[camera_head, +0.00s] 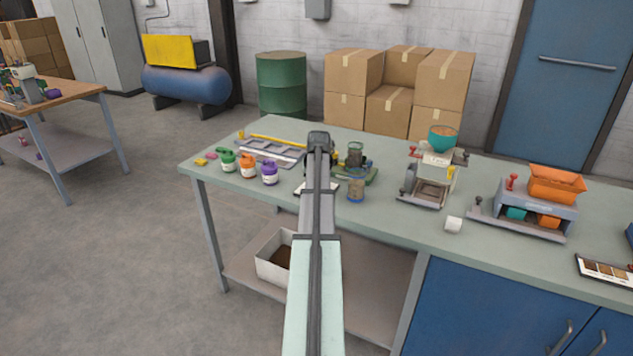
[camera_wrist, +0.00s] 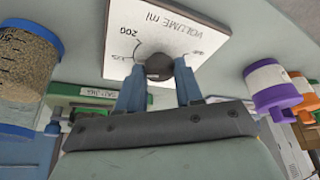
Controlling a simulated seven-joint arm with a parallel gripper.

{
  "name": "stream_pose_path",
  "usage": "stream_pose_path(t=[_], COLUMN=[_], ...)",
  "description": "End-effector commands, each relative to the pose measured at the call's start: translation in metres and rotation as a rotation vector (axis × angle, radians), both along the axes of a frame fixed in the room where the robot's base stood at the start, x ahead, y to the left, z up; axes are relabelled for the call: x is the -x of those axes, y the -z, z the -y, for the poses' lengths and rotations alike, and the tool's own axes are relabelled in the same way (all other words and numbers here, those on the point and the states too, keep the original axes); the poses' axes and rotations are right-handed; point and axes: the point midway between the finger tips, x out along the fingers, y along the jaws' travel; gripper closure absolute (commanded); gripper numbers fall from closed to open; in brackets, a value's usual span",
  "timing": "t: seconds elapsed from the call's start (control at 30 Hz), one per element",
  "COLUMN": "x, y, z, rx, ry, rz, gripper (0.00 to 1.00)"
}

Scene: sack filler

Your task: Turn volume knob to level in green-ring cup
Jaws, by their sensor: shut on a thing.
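The volume plate (camera_wrist: 185,28) is a white panel marked "VOLUME ml" and "200", seen in the wrist view. Its dark knob (camera_wrist: 159,68) sits at the plate's lower edge in the picture. My gripper (camera_wrist: 161,76) is shut on the knob, with one blue finger on each side. The knob's exact setting cannot be read. A clear cup with a blue ring (camera_wrist: 26,58) holds brown grains at the left; it also shows in the head view (camera_head: 356,190). In the head view my arm hides the gripper and knob.
Green (camera_head: 228,160), orange (camera_head: 248,166) and purple (camera_head: 270,173) lidded jars stand left of my arm. A grey tray (camera_head: 268,150) lies behind them. A filler machine with a teal bowl (camera_head: 443,138) stands to the right. The bench front between cup and machine is clear.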

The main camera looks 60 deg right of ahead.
Motion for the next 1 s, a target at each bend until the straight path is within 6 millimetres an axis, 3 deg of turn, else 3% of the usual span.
stream_pose_path(t=[0.33, 0.37, 0.6, 1.0], x=[-0.0001, -0.0001, -0.0001, 0.002], y=[0.0002, 0.0002, 0.0002, -0.0083], z=[-0.0004, -0.0004, -0.0002, -0.0033], rx=[-0.002, -0.002, -0.001, 0.0], ry=[0.002, 0.002, 0.001, 0.001], rz=[0.0, 0.0, 0.0, 0.0], gripper=[0.95, 0.63, 0.4, 0.4])
